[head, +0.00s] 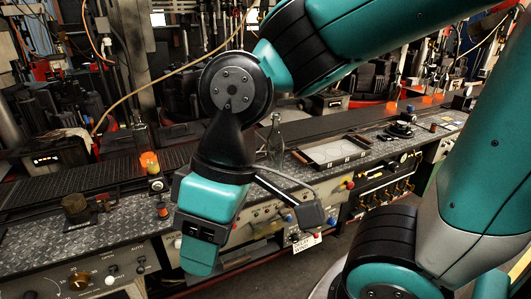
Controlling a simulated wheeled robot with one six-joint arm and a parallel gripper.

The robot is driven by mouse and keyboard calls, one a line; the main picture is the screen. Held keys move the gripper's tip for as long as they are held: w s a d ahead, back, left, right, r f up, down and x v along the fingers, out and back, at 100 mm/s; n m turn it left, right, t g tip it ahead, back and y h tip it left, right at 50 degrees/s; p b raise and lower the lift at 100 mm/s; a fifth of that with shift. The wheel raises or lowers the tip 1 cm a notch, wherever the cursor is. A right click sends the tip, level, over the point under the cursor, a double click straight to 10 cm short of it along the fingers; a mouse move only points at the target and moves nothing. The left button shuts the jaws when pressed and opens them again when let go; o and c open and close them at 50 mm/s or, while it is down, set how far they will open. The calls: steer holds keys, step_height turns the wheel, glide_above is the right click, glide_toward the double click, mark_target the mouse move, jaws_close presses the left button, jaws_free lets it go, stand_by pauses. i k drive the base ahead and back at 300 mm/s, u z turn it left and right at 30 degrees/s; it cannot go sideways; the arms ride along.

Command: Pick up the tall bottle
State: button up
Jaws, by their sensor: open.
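The tall bottle (276,145) is clear, dark-toned glass with a narrow neck. It stands upright on the metal bench, just right of my wrist in the picture. Its lower part is close to the outline of my arm. My gripper (201,255) hangs pointing down in front of the bench, lower and to the left of the bottle. It is open and apart from the bottle. Its fingertips are not clearly seen from this side, and nothing shows held in it.
A shallow framed tray (294,155) lies on the bench right of the bottle. An amber-topped piece (149,162) and a dark cylinder (75,207) stand on the left bench. Knobs and switches line the bench fronts. Machinery fills the back.

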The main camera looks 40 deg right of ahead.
mark_target(274, 142)
steer(key=z, duration=0.35)
steer(key=i, duration=0.65)
steer(key=z, duration=0.95)
steer(key=i, duration=0.4)
steer(key=z, duration=0.4)
